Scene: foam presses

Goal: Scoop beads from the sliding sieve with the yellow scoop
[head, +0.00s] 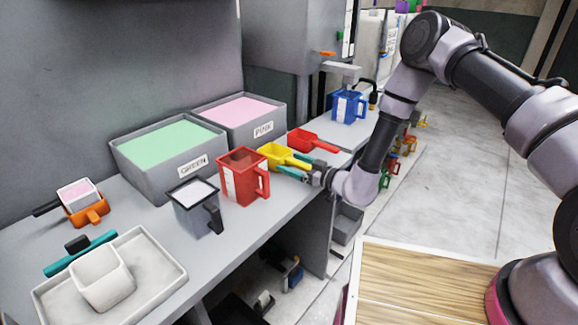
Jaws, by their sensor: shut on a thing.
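The yellow scoop (273,153) is on the grey bench behind the red jug, its handle pointing right toward my gripper. My gripper (304,169) has teal fingers, one on each side of the handle, and is shut on it. The scoop's base is partly hidden by the jug, so I cannot tell whether it touches the bench. No beads are clearly visible in it. I cannot tell for sure which thing is the sliding sieve; an orange holder (96,215) with a pink-filled white box (77,203) stands at the left.
Bins labelled GREEN (150,178) and PINK (280,119) stand along the wall. A red jug (240,182), grey jug (190,218), red scoop (303,139) and blue jug (342,107) are on the bench. A white tray (166,283) holds a white cup (101,284) at front left.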

